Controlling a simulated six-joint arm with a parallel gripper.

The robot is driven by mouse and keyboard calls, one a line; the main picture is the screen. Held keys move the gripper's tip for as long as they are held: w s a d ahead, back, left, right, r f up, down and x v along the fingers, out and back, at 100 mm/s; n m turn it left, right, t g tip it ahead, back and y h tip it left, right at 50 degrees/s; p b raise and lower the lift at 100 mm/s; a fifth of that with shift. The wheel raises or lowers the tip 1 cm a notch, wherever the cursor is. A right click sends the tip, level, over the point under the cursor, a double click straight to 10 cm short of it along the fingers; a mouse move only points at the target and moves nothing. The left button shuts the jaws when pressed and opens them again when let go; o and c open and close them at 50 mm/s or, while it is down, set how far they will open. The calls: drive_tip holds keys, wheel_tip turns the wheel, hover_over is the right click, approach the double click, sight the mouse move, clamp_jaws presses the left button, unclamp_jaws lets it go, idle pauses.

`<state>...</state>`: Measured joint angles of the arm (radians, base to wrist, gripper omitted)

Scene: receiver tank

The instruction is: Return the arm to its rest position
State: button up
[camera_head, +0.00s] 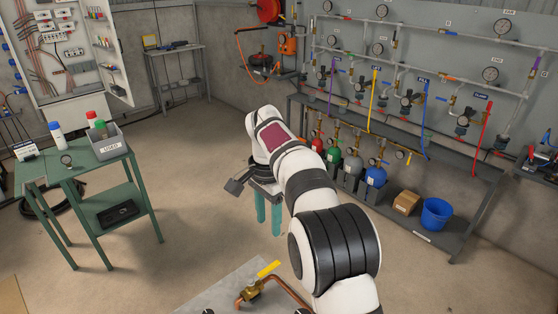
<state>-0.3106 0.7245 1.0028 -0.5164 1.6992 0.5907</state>
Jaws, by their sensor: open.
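My white and black arm (335,245) reaches from the bottom right up toward the middle of the head camera view and bends over at the top. My gripper (268,229) hangs below the wrist with its two teal fingers pointing down. The fingers are apart and nothing shows between them. Behind them I see bare floor; they look clear of the bench and the rack. My arm hides part of the rack and floor behind it.
A green bench (90,168) with a grey bin (108,143) and spray cans stands left. A gauge-and-pipe panel (430,60) and a rack with gas cylinders (352,167) stand right. A plate with a yellow-handled valve (252,290) is in front. Floor between is free.

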drive_tip(key=s+d+r+n, duration=0.1)
drive_tip(key=s+d+r, duration=0.25)
drive_tip(key=s, duration=0.35)
drive_tip(key=s+d+r+n, duration=0.1)
drive_tip(key=s+d+r, duration=0.1)
drive_tip(key=s+d, duration=0.45)
drive_tip(key=s+d+f+y, duration=0.1)
drive_tip(key=s+f, duration=0.2)
drive_tip(key=s, duration=0.7)
drive_tip(key=s+d+f+n, duration=0.1)
drive_tip(key=s+f, duration=0.2)
drive_tip(key=s, duration=0.8)
drive_tip(key=shift+s+f+n+y, duration=0.15)
drive_tip(key=shift+s+n+y, duration=0.15)
drive_tip(key=shift+y, duration=0.1)
drive_tip(key=shift+w, duration=0.1)
